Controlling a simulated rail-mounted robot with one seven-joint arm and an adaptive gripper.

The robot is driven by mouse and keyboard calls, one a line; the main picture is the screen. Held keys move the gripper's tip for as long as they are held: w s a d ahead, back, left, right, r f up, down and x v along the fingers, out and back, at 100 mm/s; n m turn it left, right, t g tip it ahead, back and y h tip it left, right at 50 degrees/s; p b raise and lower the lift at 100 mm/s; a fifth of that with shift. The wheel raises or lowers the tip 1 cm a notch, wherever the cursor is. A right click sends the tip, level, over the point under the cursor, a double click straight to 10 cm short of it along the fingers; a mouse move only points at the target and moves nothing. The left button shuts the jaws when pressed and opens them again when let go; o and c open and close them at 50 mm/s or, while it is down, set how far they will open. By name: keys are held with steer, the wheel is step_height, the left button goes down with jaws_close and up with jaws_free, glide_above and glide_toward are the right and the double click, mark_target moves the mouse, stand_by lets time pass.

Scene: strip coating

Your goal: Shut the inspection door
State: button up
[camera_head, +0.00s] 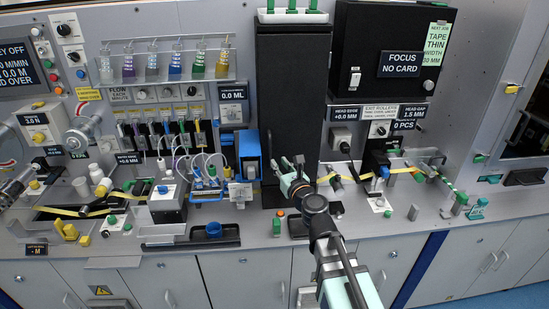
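No panel is labelled as the inspection door, so I cannot tell for certain which it is. A grey framed panel with a dark window (527,125) stands at the far right, cut off by the picture edge. A large black cabinet front (376,28) with a "FOCUS NO CARD" sign is at the upper right. My gripper (291,161) is in front of the lower part of a tall black panel (292,100), near the middle. Its fingers look apart, with nothing seen between them. It is well left of the dark window panel.
A blue-framed unit (249,156) stands left of my gripper. Rollers with yellow tape (345,178) lie close to its right. Bottles (175,66) and tubing fill the left side. The counter's front strip (400,232) is mostly clear at right.

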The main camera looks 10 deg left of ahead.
steer(key=v, duration=0.3)
steer(key=shift+s+d, duration=0.1)
steer(key=shift+s, duration=0.05)
